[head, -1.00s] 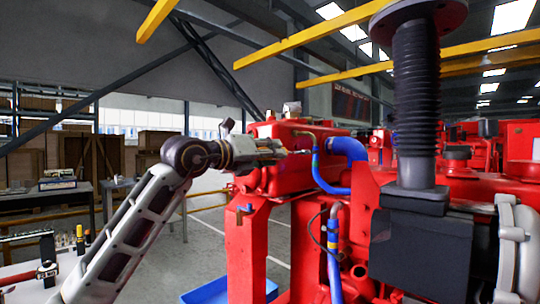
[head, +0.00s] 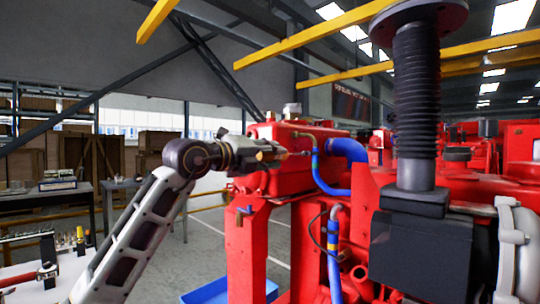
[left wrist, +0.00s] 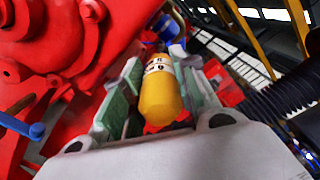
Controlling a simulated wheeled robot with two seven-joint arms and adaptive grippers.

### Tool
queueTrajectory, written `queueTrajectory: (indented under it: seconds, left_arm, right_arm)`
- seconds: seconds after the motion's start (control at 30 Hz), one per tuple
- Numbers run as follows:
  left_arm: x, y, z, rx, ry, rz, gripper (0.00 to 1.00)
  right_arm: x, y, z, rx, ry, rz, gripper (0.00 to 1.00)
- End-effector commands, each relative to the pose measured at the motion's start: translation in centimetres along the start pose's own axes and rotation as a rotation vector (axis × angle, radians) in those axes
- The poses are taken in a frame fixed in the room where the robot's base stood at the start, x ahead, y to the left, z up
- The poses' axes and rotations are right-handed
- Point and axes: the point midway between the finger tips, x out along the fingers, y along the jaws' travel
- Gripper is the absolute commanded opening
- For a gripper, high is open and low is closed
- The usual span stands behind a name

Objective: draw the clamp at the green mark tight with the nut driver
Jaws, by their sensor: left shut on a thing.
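My left gripper (head: 268,154) is shut on the nut driver (left wrist: 163,95). The driver's yellow handle with a dark-lettered pale band lies between the green-lined fingers in the left wrist view. In the head view its thin shaft points right, its end close to the upper end of a thin blue hose (head: 316,168). Whether the tip touches anything there cannot be told. The clamp and its green mark are too small to make out for certain. A blue hose also shows beyond the handle in the left wrist view (left wrist: 168,27). My right gripper is not in view.
The red engine (head: 470,230) with a black ribbed pipe (head: 416,110) fills the right. A thick blue hose (head: 347,149) curves beside the thin one. A red tank (head: 275,183) lies just below my left gripper. A bench with tools (head: 25,278) stands at lower left.

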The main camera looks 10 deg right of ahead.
Motion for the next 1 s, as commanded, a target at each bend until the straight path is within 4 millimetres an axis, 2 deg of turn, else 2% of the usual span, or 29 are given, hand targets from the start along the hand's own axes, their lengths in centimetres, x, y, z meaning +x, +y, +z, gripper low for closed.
queueTrajectory:
  seconds: [0.53,1.0]
  left_arm:
    - [0.05,-0.05,0.00,0.002,0.000,-0.001,0.00]
    - [0.04,-0.11,-0.01,0.003,0.000,-0.001,0.00]
  right_arm:
    - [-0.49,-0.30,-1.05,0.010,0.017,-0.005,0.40]
    - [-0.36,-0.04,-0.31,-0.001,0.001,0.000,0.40]
